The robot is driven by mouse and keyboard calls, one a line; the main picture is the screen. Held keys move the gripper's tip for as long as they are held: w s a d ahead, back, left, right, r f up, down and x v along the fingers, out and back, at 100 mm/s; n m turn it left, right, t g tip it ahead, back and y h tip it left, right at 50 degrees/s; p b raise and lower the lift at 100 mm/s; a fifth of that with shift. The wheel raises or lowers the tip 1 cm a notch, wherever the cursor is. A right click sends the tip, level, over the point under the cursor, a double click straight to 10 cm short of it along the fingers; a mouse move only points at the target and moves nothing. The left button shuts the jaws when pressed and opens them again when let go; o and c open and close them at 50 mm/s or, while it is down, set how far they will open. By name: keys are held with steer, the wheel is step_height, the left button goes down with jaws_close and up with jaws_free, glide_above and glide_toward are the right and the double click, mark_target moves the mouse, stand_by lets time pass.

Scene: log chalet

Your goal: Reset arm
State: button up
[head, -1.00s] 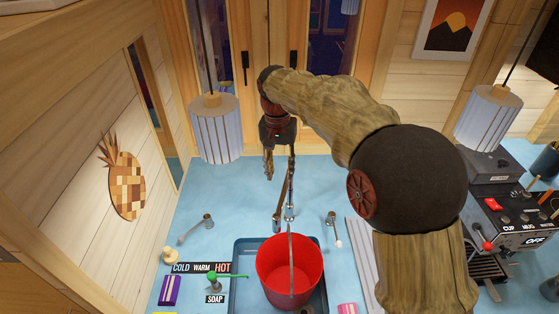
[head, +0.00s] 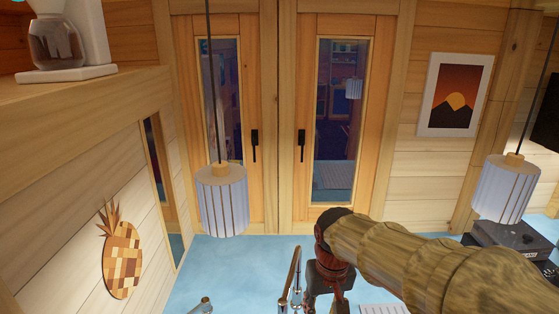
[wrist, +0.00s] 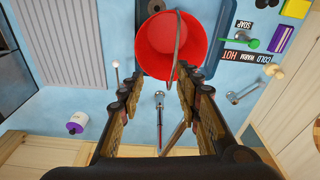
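My gripper (wrist: 157,88) is open and empty in the wrist view, with a clear gap between its two wood-textured fingers. The fingers point toward the sink area, and a red bucket (wrist: 168,45) with a thin handle shows beyond the tips. In the head view my arm reaches in from the lower right, and the gripper's fingers are mostly cut off by the bottom edge.
A tall tap (head: 291,282) stands left of my wrist in the head view. A hanging lamp (head: 221,200) is at the left and another lamp (head: 505,188) at the right. Wooden doors (head: 282,120) stand behind the blue counter (head: 235,255).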

steer(key=s+d+f+t+b, duration=0.1)
steer(key=s+d+f+b, duration=0.2)
steer(key=s+b, duration=0.1)
steer(key=s+d+f+m+t+b, duration=0.1)
steer(key=s+d+f+b, duration=0.2)
steer(key=s+b, duration=0.2)
steer(key=s+d+f+t+b, duration=0.2)
steer(key=s+d+f+b, duration=0.1)
steer(key=s+b, duration=0.2)
steer(key=shift+s+f+m, duration=0.3)
steer(key=shift+s, duration=1)
